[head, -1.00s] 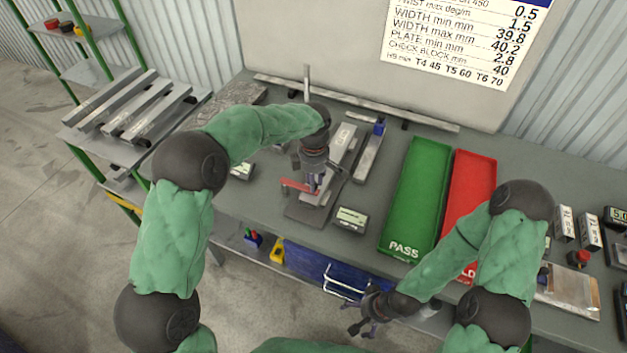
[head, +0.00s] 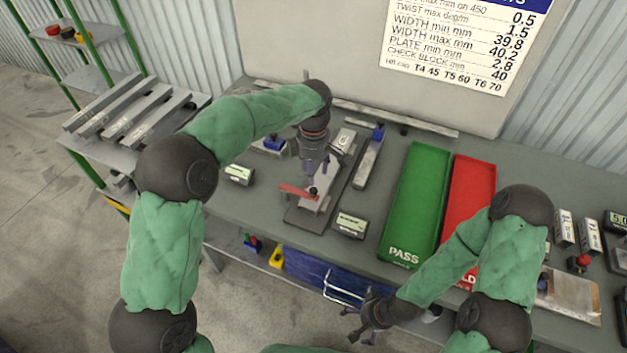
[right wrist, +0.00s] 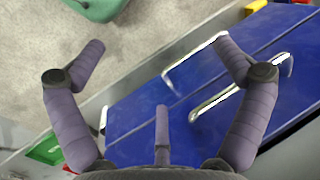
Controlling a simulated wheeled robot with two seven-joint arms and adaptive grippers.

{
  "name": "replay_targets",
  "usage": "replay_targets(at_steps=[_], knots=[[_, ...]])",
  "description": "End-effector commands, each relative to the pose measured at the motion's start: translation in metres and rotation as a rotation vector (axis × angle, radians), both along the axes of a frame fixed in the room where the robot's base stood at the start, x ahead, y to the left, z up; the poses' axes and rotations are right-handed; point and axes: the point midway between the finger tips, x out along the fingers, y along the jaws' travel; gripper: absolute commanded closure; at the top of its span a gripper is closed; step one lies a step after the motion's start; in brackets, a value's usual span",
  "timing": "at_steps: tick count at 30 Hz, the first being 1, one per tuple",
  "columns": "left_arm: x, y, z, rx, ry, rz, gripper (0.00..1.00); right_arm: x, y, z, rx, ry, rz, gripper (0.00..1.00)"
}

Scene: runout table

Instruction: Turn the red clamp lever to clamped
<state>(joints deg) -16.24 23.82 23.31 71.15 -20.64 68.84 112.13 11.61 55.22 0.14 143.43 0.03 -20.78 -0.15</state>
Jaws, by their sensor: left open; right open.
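The red clamp lever (head: 296,191) lies across the front of a grey fixture (head: 306,214) on the table, its free end pointing left. My left gripper (head: 317,172) is open and points down just above the fixture, a little behind and right of the lever, apart from it as far as I can tell. Its fingers partly hide the fixture. My right gripper (head: 362,328) is open and empty in front of the table edge; in the right wrist view its spread fingers (right wrist: 165,75) show over a blue drawer front (right wrist: 200,95).
A green PASS tray (head: 420,190) and a red tray (head: 468,195) lie right of the fixture. Small gauge boxes (head: 350,225) (head: 239,174) stand on either side of it. A rack with bars (head: 135,110) stands at left.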

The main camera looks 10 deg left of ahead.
Motion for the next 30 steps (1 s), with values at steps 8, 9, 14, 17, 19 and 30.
replay_targets(at_steps=[8, 9, 14, 17, 19, 30], knots=[[0.0, 0.0, 0.039, 0.0, -0.001, -0.001, 0.52, 0.0, 0.0, 0.0, 0.0, 0.0, 0.0, 0.0], [0.0, 0.0, 0.042, 0.0, -0.001, -0.001, 0.52, 0.0, 0.0, 0.0, 0.0, 0.0, 0.0, 0.0], [0.0, 0.0, 0.046, 0.0, 0.001, -0.001, 0.52, 0.0, 0.0, 0.0, 0.0, 0.0, 0.0, 0.0], [0.0, 0.0, 0.046, 0.0, 0.001, -0.001, 0.52, 0.0, 0.0, 0.0, 0.0, 0.0, 0.0, 0.0], [0.0, 0.0, 0.046, 0.0, 0.001, -0.001, 0.52, 0.0, 0.0, 0.0, 0.0, 0.0, 0.0, 0.0], [0.0, 0.0, 0.046, 0.0, 0.001, -0.001, 0.52, 0.0, 0.0, 0.0, 0.0, 0.0, 0.0, 0.0]])
